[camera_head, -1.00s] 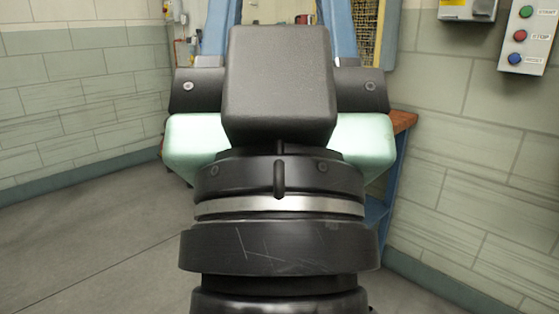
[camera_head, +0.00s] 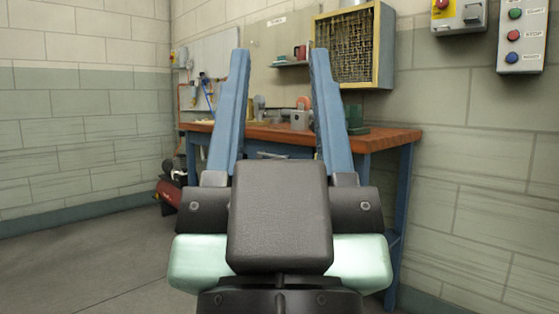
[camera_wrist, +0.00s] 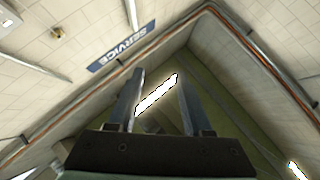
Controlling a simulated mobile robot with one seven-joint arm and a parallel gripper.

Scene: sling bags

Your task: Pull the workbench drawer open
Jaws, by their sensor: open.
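The workbench (camera_head: 385,139) has a brown wooden top and blue legs and stands against the back wall in the head view. A blue drawer front (camera_head: 262,148) shows under its top, between my fingers in the picture, with a pale handle (camera_head: 272,155) on it; its lower part is hidden by my gripper, and it looks closed. My gripper (camera_head: 279,52) is open and empty, its two blue fingers pointing up and well apart from the bench. In the wrist view my gripper (camera_wrist: 158,75) shows against wall and ceiling; no drawer is visible there.
A vise or grinder (camera_head: 300,116) stands on the bench. A yellow-framed cabinet (camera_head: 354,48) and a button box (camera_head: 523,36) hang on the walls. A red machine (camera_head: 170,190) sits on the floor at left. The grey floor (camera_head: 90,255) at left is clear.

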